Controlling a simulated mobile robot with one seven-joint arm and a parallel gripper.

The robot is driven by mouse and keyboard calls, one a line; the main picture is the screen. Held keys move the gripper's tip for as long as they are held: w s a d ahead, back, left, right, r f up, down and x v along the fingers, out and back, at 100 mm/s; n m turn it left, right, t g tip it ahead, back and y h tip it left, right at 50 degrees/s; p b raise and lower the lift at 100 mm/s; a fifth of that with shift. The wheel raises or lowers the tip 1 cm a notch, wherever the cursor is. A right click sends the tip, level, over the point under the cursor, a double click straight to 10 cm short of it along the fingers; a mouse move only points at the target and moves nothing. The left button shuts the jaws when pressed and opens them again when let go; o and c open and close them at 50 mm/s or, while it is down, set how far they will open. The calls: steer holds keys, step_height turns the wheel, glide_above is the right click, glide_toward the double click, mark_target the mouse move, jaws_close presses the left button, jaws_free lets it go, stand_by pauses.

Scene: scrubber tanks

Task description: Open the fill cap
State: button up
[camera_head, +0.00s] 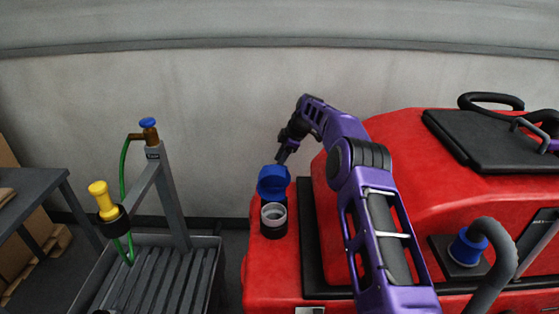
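The blue fill cap (273,180) stands tilted up at the back of the filler neck (273,215) on the left end of the red scrubber (258,262). The round, pale-rimmed opening of the neck shows uncovered in front of the cap. My gripper (283,158) is just behind and above the cap, at its upper right edge. It looks very close to the cap, but I cannot tell whether it touches. The fingers are small and dark here, and their opening cannot be made out.
A grey drain stand with a blue-topped tap (149,124), green hose and yellow nozzle (102,196) is at left. A dark table (35,190) stands further left. Another blue cap (467,247) and a grey hose (492,262) are at right. The wall is behind.

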steer(key=shift+f, duration=0.1)
steer(key=v, duration=1.7)
steer(key=shift+r, duration=0.25)
steer(key=shift+d, duration=0.15)
steer(key=shift+c, duration=0.3)
